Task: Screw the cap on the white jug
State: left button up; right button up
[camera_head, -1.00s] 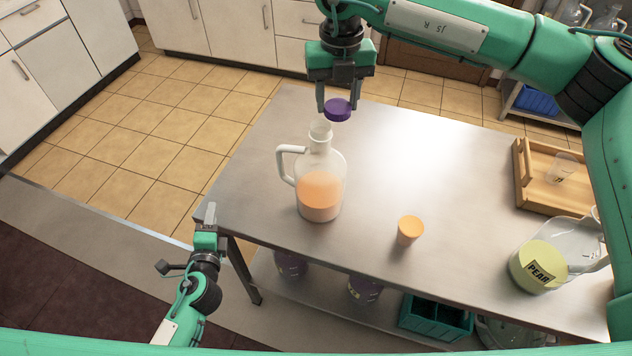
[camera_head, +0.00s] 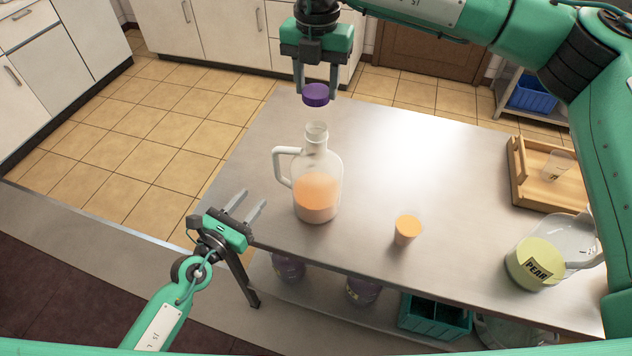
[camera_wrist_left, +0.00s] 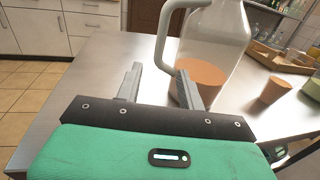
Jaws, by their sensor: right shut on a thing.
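The white jug (camera_head: 319,173) is clear, with a white handle at its left and orange liquid in its lower part. It stands upright on the metal table, and its neck (camera_head: 316,133) is open. My right gripper (camera_head: 316,93) is shut on the purple cap (camera_head: 316,95) and holds it above the neck, apart from it. My left gripper (camera_head: 249,203) is open and empty at the table's left edge, its fingers pointing toward the jug. In the left wrist view the jug (camera_wrist_left: 215,45) stands just beyond the open fingers (camera_wrist_left: 160,85); its top is cut off.
A cup of orange liquid (camera_head: 407,230) stands right of the jug. A pitcher labelled PEAR (camera_head: 537,264) and a wooden tray (camera_head: 519,185) with a clear cup are at the table's right. Purple-lidded containers and a teal crate (camera_head: 434,316) sit on the lower shelf.

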aim_at(275, 171)
pick_arm(q)
jog(key=x, duration=1.2)
grip_shut()
